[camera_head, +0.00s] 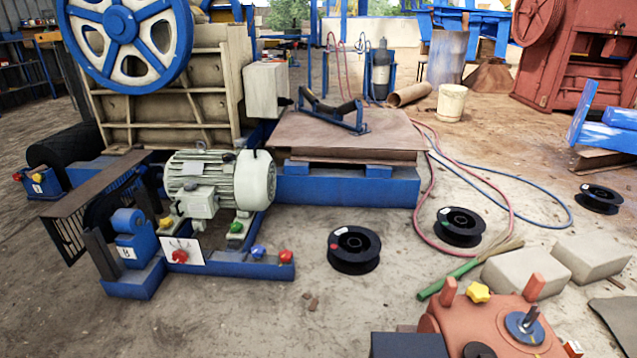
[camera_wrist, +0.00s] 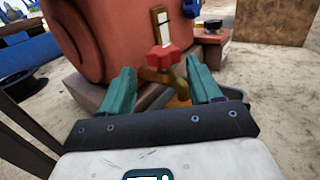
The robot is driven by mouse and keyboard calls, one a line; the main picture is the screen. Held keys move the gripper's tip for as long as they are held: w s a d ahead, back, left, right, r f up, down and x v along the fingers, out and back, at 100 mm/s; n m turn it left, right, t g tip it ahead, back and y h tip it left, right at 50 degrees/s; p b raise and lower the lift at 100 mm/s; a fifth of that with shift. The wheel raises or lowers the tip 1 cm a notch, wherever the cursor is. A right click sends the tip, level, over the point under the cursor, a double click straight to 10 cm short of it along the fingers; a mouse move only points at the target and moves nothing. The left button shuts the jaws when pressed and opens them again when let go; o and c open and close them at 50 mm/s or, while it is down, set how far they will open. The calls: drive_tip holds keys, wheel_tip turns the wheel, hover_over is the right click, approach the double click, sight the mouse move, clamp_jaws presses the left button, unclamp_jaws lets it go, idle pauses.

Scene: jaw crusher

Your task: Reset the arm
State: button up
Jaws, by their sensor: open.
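My gripper (camera_wrist: 154,93) shows in the wrist view as two teal fingers, open and apart. A brass tap with a red star-shaped handle (camera_wrist: 164,59) stands beyond and partly between the fingers, on the side of a large red-orange body (camera_wrist: 92,40). I cannot tell whether the fingers touch the tap. Something orange, partly hidden, lies below the tap. In the head view my gripper is not visible. A red-orange machine part (camera_head: 485,325) with a yellow star knob (camera_head: 478,292) stands at the bottom right there.
A cream motor (camera_head: 215,180) and blue frame stand left of centre. Black spools (camera_head: 354,249) lie on the floor. Hoses (camera_head: 432,205), a green-handled broom (camera_head: 455,277) and pale blocks (camera_head: 525,272) lie at right.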

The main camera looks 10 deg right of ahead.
wheel_tip(320, 180, up, 6)
drive_tip(key=w+n+t+y, duration=0.3)
drive_tip(key=n+t+y, duration=1.35)
drive_tip(key=n, duration=0.55)
drive_tip(key=s+a+f+n+g+y+p, duration=0.1)
drive_tip(key=s+a+f+n+g+y, duration=0.1)
drive_tip(key=s+n+g+y, duration=0.5)
drive_tip(key=s+a+f+n+g+y, duration=0.2)
drive_tip(key=n+g+y, duration=0.4)
drive_tip(key=n+g, duration=0.5)
drive_tip(key=s+d+r+n+g+h, duration=0.2)
drive_tip(key=s+r+n+g+h, duration=0.25)
drive_tip(key=n+h, duration=0.25)
wheel_tip(320, 180, up, 50)
drive_tip(key=a+n+h+p, duration=0.1)
drive_tip(key=h+p, duration=0.4)
drive_tip(key=p, duration=3.4)
drive_tip(key=shift+a+n, duration=0.2)
drive_tip(key=shift+n, duration=0.4)
